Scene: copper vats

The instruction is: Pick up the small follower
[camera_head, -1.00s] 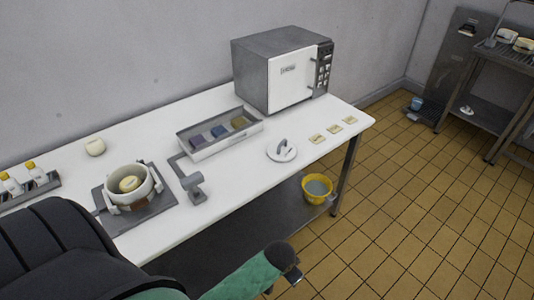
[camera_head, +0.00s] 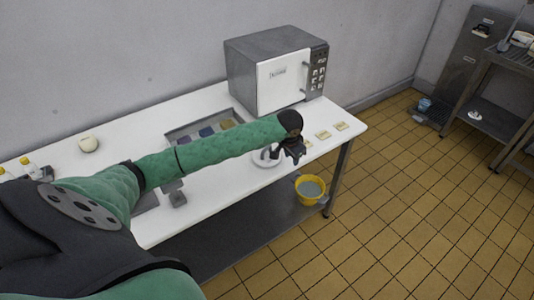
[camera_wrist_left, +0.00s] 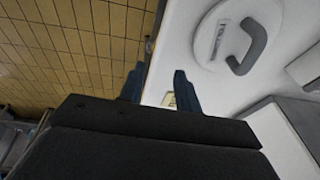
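A round white disc with a grey arched handle, which looks like the small follower (camera_head: 262,163), lies flat on the white table (camera_head: 215,195). My left arm and gripper partly hide it in the head view. It shows clearly at the upper right of the left wrist view, with its handle (camera_wrist_left: 252,48). My left gripper (camera_head: 297,157) is above the table's front edge, just right of the disc, and apart from it. In the left wrist view its two fingers (camera_wrist_left: 159,88) are spread with nothing held between them. My right gripper is not in view.
A microwave-like box (camera_head: 275,72) stands behind the disc. A grey tray (camera_head: 176,135) with coloured blocks is partly behind my arm. Small cards (camera_head: 323,134) lie to the right. A yellow bucket (camera_head: 309,190) is below the table edge. Tiled floor is free at the right.

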